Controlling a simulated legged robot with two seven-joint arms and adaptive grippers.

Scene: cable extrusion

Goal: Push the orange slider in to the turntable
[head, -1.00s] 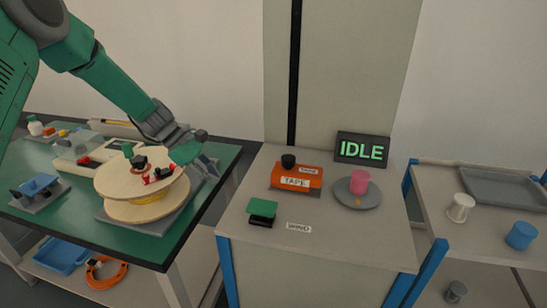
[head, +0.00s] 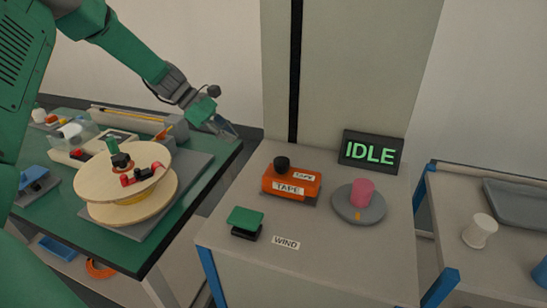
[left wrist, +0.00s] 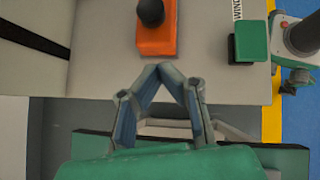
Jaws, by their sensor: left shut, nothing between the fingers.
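The orange slider (head: 298,187) is a block labelled TAPE with a black knob (head: 282,164) on top. It sits on the grey cabinet top, left of the round grey turntable (head: 345,212), with a gap between them. A pink cylinder (head: 362,192) stands on the turntable. My left gripper (head: 229,132) is left of the slider and apart from it, near the green table's back right corner. In the left wrist view, the gripper (left wrist: 160,68) is shut and empty, its tips just short of the slider (left wrist: 156,42). My right gripper is not in view.
A green button (head: 245,216) and a WIND label are at the cabinet's front. A sign (head: 371,151) reading IDLE stands behind the turntable. A wooden spool (head: 123,178) is on the green table. A grey cart (head: 435,210) stands at the right.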

